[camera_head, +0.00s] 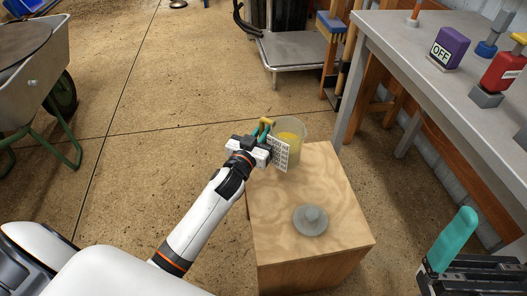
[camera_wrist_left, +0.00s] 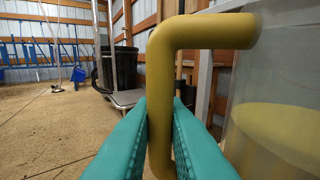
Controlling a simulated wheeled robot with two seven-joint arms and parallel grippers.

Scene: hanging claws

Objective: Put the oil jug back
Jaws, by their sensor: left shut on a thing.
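The oil jug (camera_head: 294,147) is clear with yellow oil inside, at the far edge of the wooden block (camera_head: 275,225). Its base is partly hidden, so I cannot tell whether it rests on the block. My left gripper (camera_head: 265,130) is shut on its yellow handle. In the left wrist view the handle (camera_wrist_left: 161,100) stands between the teal fingers, with the clear jug wall (camera_wrist_left: 250,75) to the right. My right gripper (camera_head: 455,240) shows partly at the lower right, one teal finger upright; its opening cannot be judged.
A grey round lid-like piece (camera_head: 310,220) lies on the block. A grey workbench (camera_head: 415,70) at the right holds a purple OFF box (camera_head: 449,48) and a red box (camera_head: 503,72). A wheelbarrow (camera_head: 35,70) stands at the left, a flat cart (camera_head: 297,48) behind. Floor between is clear.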

